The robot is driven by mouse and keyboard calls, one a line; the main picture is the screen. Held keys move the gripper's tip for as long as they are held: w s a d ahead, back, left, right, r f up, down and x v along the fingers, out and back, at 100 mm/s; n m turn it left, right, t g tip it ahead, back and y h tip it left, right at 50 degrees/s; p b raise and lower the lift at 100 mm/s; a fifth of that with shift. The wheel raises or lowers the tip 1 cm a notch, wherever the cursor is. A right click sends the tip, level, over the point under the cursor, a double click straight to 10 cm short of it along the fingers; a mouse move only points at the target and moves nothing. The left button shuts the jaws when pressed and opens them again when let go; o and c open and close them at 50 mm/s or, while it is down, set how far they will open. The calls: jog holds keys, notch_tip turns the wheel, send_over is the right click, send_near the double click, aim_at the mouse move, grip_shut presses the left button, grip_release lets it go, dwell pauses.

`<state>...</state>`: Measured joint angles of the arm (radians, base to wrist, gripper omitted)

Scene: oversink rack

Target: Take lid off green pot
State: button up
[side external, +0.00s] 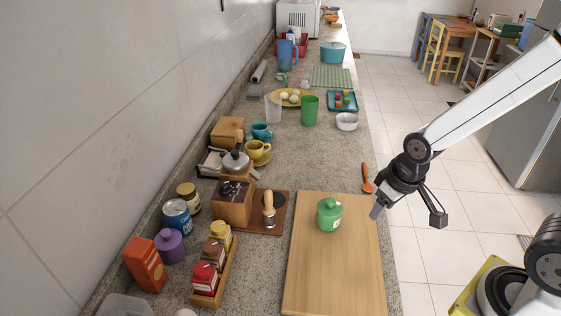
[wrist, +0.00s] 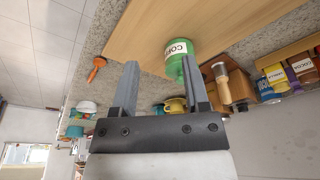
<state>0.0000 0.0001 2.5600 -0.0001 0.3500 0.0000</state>
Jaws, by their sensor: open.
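A small green pot (side external: 329,217) stands upright on the wooden board, with its green lid (side external: 329,203) on top. In the wrist view the green pot (wrist: 179,56) shows just beyond the right fingertip, with part of a label facing me; the finger partly covers it. My gripper (side external: 377,211) is to the right of the pot, over the board's right edge, and apart from it in the side view. In the wrist view my gripper (wrist: 160,68) has its two fingers spread, with nothing held between them.
The wooden board (side external: 335,275) is otherwise clear. An orange-handled utensil (side external: 366,180) lies behind it near the counter edge. A coffee grinder (side external: 232,203) and a portafilter (side external: 269,212) stand left of the board. A spice rack (side external: 228,264) with several jars is further front left.

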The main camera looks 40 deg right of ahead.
jog(key=o, duration=0.6)
jog(key=shift+c, duration=0.2)
jog(key=r+n+y, duration=0.1)
jog(key=n+y, duration=0.1)
jog(key=n, duration=0.8)
send_over(330, 199)
jog(key=s+d, duration=0.2)
jog(key=s, duration=0.1)
jog(key=shift+w+r+g, duration=0.2)
jog(key=shift+w+g, duration=0.05)
jog(key=shift+g, duration=0.15)
jog(key=shift+w+a+r+n+y, duration=0.1)
jog(key=shift+w+a+n+y, duration=0.15)
jog(key=shift+w+n, duration=0.4)
jog(key=shift+x, duration=1.35)
